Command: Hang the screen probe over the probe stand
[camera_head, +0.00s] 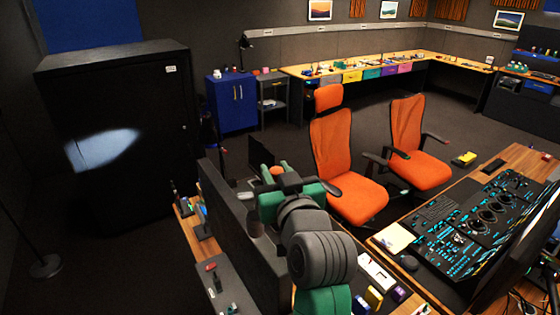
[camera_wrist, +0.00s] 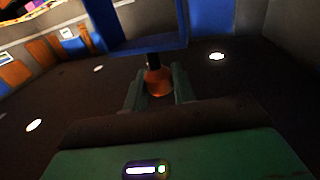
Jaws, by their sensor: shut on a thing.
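My gripper (camera_head: 276,170) is raised above the desk at the lower middle of the head view, at the end of my green and grey arm. Its two green fingers are shut on the screen probe (camera_head: 277,171), whose orange part shows between them. In the wrist view the probe (camera_wrist: 157,82) is an orange piece with a dark neck between the fingertips (camera_wrist: 156,88). A blue bar or frame crosses just beyond the neck; whether it belongs to the probe I cannot tell. I cannot make out the probe stand in either view.
A dark panel (camera_head: 238,240) stands beside my arm. Small items lie on a grey ledge (camera_head: 205,268) left of it. Orange chairs (camera_head: 335,145) stand behind my gripper. The console panel (camera_head: 465,220) with trackballs is at right, and a black cabinet (camera_head: 120,110) at left.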

